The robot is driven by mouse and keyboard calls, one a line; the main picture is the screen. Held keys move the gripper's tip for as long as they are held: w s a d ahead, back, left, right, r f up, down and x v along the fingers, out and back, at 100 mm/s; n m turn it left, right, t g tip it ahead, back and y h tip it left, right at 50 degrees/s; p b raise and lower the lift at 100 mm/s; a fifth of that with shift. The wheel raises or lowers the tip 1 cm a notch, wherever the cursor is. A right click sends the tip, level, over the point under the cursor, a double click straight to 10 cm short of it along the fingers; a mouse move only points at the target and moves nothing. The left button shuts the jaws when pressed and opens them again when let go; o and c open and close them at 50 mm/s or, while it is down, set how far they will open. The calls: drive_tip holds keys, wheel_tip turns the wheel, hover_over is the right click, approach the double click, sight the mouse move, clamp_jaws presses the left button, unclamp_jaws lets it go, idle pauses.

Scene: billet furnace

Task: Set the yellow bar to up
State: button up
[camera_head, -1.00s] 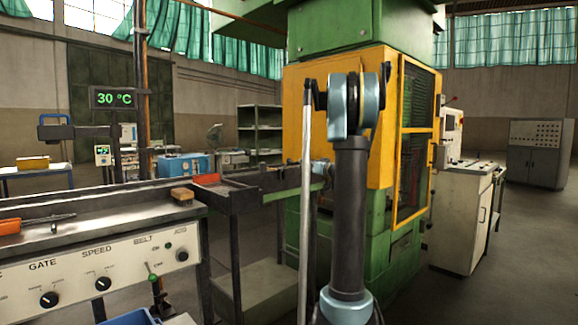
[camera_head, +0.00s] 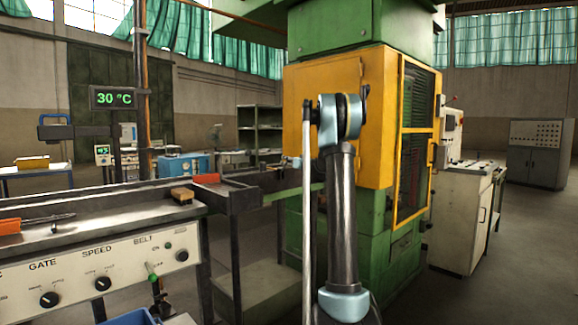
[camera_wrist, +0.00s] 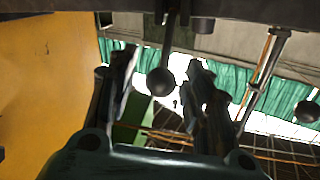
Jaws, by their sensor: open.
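I cannot pick out with certainty which part is the yellow bar. The head view shows a yellow guard frame (camera_head: 401,135) on the side of the green furnace, beside its yellow housing (camera_head: 375,75). In the wrist view my gripper (camera_wrist: 161,62) is open, with one dark finger on each side. A dark ball-ended rod (camera_wrist: 160,82) shows between the fingers; I cannot tell whether it is at their depth, and no finger visibly touches it. A yellow panel (camera_wrist: 45,80) fills the left of that view. In the head view my gripper is hidden behind my arm.
A metal conveyor table (camera_head: 125,215) with a knob panel (camera_head: 100,270) stands at left. A brown block (camera_head: 182,195) lies on it. A white control desk (camera_head: 462,218) stands right of the furnace. Another dark ball (camera_wrist: 307,111) is at the wrist view's right. Floor at right is clear.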

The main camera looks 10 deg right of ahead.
drive_tip(key=shift+w+a, duration=0.2)
drive_tip(key=shift+w, duration=0.25)
drive_tip(key=shift+d, duration=0.1)
clamp_jaws()
